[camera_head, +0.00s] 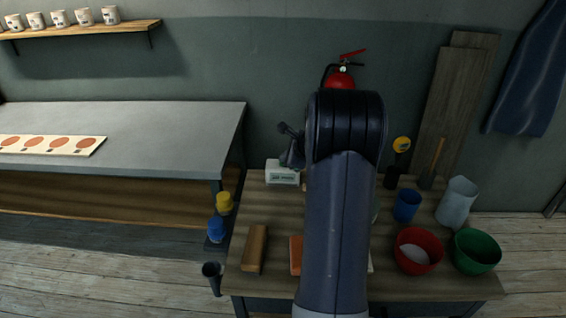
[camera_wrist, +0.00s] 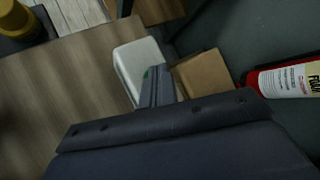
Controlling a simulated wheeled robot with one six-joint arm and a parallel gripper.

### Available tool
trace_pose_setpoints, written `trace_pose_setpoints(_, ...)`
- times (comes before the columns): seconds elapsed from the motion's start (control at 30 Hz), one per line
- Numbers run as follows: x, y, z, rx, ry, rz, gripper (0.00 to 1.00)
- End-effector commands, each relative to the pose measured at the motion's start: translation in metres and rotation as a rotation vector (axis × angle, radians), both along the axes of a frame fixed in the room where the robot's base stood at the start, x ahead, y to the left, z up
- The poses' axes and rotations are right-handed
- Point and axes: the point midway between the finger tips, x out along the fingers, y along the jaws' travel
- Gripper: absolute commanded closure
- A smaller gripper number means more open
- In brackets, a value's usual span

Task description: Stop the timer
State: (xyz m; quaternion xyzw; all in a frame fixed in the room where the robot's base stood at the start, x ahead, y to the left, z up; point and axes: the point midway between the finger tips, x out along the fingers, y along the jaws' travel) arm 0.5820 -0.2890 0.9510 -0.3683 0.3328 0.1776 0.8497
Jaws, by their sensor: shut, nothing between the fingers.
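The timer appears to be the white box (camera_head: 282,177) with small dark markings on its front, at the back left of the wooden table. It also shows in the wrist view as a white block (camera_wrist: 130,58) with rounded corners. My gripper (camera_head: 291,160) is above the box in the head view. In the wrist view my gripper (camera_wrist: 156,72) is shut and empty, its fingertips over the box's right part. A bit of green shows beside the fingertips. The fingers hide part of the box, and I cannot tell whether they touch it.
A brown box (camera_wrist: 203,75) stands right of the white box, with a fire extinguisher (camera_wrist: 288,80) further right. The table (camera_head: 275,215) also holds a wooden block (camera_head: 254,248), a blue cup (camera_head: 407,205), a red bowl (camera_head: 418,251) and a green bowl (camera_head: 476,251).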

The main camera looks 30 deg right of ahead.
Motion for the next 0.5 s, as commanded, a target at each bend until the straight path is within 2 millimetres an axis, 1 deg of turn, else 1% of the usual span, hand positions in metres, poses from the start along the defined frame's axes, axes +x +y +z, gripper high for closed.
trace_pose_setpoints(0.2,0.0,0.0,0.001,0.0,0.001,0.001,1.0)
trace_pose_setpoints(0.5,0.0,0.0,0.017,0.0,0.001,0.001,1.0)
